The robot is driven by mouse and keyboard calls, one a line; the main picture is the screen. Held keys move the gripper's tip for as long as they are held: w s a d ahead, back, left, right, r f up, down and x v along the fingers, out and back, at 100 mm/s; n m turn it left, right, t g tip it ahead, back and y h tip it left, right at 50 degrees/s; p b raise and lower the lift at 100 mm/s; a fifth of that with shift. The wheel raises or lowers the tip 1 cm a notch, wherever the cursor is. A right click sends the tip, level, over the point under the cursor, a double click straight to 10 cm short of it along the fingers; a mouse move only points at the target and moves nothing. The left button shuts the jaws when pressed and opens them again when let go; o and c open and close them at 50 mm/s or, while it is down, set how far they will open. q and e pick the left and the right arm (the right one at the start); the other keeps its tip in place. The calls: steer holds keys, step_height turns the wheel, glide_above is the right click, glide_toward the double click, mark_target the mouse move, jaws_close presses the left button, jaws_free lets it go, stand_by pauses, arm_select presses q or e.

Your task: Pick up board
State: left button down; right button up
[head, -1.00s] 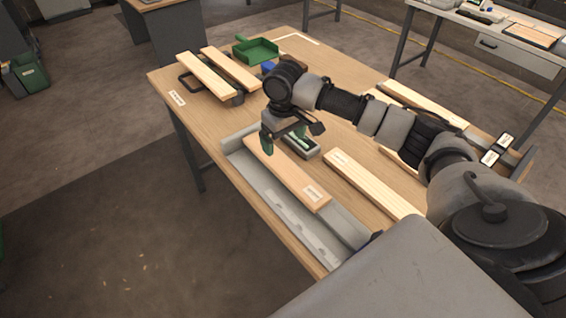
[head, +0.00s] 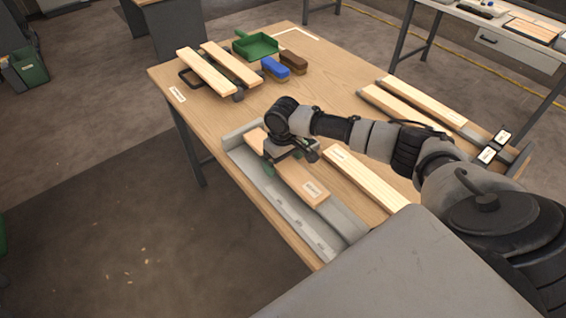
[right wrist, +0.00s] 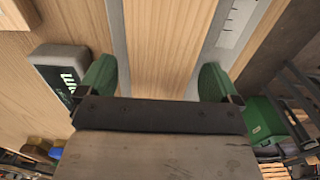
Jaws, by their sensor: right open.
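A light wooden board (head: 297,178) with a white label near its front end lies along the grey metal fixture (head: 282,205) on the workbench. My right gripper (head: 285,162) is low over the middle of this board. In the right wrist view the board (right wrist: 163,40) runs between the two green fingertips of my right gripper (right wrist: 157,80). The fingers are open, one on each side, with gaps showing beside the board's edges. Part of the board is hidden under the gripper in the head view. My left gripper is not in view.
A pale board (head: 368,180) lies right of the fixture. Two boards (head: 208,72) rest on a black stand at the far left, near a green dustpan (head: 256,46) and blue brush (head: 274,68). A dark device with a display (right wrist: 62,77) sits close beside one finger.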

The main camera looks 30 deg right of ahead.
steer(key=c, duration=1.2)
steer(key=shift+r, duration=0.1)
